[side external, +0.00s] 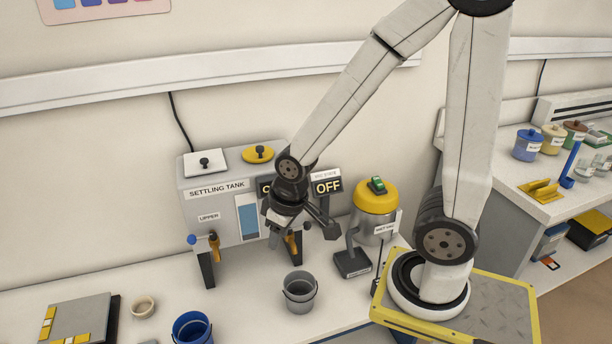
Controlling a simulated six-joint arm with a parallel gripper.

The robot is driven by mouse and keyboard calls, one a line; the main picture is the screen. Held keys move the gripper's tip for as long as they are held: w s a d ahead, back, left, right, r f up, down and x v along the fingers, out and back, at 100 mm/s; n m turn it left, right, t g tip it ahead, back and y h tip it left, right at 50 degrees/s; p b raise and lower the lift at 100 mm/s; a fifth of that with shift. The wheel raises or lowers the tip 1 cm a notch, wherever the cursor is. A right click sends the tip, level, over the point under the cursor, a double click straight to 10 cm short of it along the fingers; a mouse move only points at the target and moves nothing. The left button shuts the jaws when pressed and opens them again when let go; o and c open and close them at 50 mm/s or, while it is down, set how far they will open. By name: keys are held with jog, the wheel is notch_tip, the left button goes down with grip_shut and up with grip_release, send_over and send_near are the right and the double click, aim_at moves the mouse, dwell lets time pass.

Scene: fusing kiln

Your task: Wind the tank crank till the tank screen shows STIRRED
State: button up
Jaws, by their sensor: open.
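The grey settling tank (222,212) stands against the back wall, labelled SETTLING TANK, with a blue level window (247,218) on its front. A dark screen (264,188) at its right is mostly hidden behind my arm; only a first letter like C or O shows. My gripper (304,233) is open in front of the tank's right end, pointing down. No crank can be made out clearly; that part of the tank is covered by my gripper. I cannot tell whether the gripper touches anything.
A grey bucket (300,293) stands below my gripper, a blue bucket (192,328) front left. A tap with an orange handle (214,241) is at the tank's left. Bench between the buckets is clear.

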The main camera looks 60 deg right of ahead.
jog(key=o, duration=0.4)
notch_tip(320, 180, up, 12)
jog(key=f+m+g, duration=0.1)
jog(key=m+g, duration=0.2)
jog(key=m, duration=2)
send_over(261, 146)
jog(key=shift+r, duration=0.25)
jog(key=shift+n, duration=0.3)
jog(key=shift+f, duration=3.95)
